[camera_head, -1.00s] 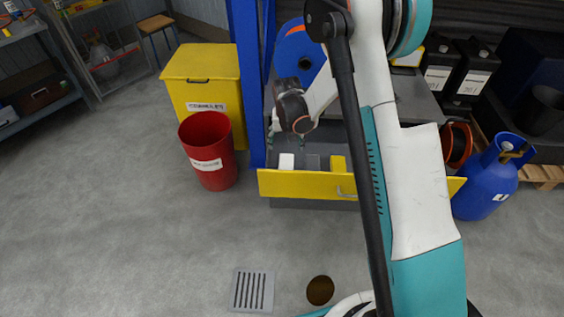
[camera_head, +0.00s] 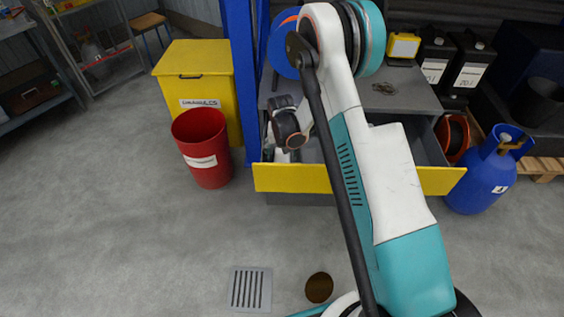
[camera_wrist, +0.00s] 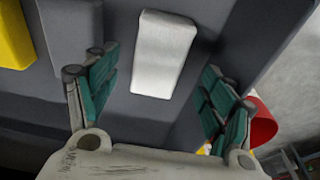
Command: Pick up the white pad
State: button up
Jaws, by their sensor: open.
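The white pad (camera_wrist: 163,55) lies in the open drawer, between the two spread fingers of my gripper (camera_wrist: 158,85) in the wrist view. The green finger pads stand apart on its left and right, with gaps on both sides and no contact that I can see. My gripper is open and empty. In the head view my wrist hangs over the left end of the yellow-fronted drawer (camera_head: 310,179) and mostly hides the pad.
In the wrist view a dark grey block (camera_wrist: 68,35) sits left of the pad, and a yellow block (camera_wrist: 14,38) lies farther left. A grey drawer wall (camera_wrist: 262,35) rises at right. A red bin (camera_head: 205,158) and blue post (camera_head: 241,80) stand left of the drawer.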

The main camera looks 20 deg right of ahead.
aim_at(282, 157)
jog(key=f, duration=0.1)
jog(key=f+b, duration=0.1)
jog(key=f, duration=0.2)
jog(key=shift+w+d+f+b, duration=0.1)
jog(key=shift+w+d+b, duration=0.1)
jog(key=shift+w+b, duration=0.15)
jog(key=shift+s, duration=0.1)
jog(key=c, duration=1.2)
jog(key=shift+o, duration=0.2)
jog(key=shift+r, duration=0.2)
notch_tip(282, 157, up, 20)
jog(key=p, duration=0.7)
jog(key=shift+f, duration=0.1)
